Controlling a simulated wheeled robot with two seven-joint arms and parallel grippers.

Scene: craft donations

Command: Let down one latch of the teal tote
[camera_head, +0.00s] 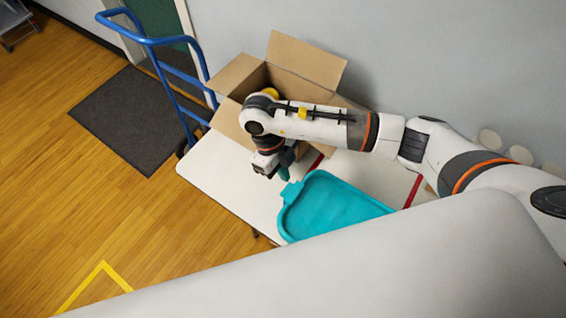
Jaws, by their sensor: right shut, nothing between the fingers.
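The teal tote (335,205) stands on the white table, its lower part cut off by a pale shape in the foreground. A small teal tab (291,192) sticks out at its left end; I cannot tell whether it is a latch, or whether it is up or down. My right gripper (284,176) points down just above and behind that tab. It is shut with nothing held. I cannot tell whether its tips touch the tote. My left gripper is out of view.
An open cardboard box (240,77) stands behind my right arm. A blue hand truck (175,82) stands at the table's left. Red lines (412,190) mark the table (222,182). Several pale round objects (519,155) stand by the wall. The table's left part is clear.

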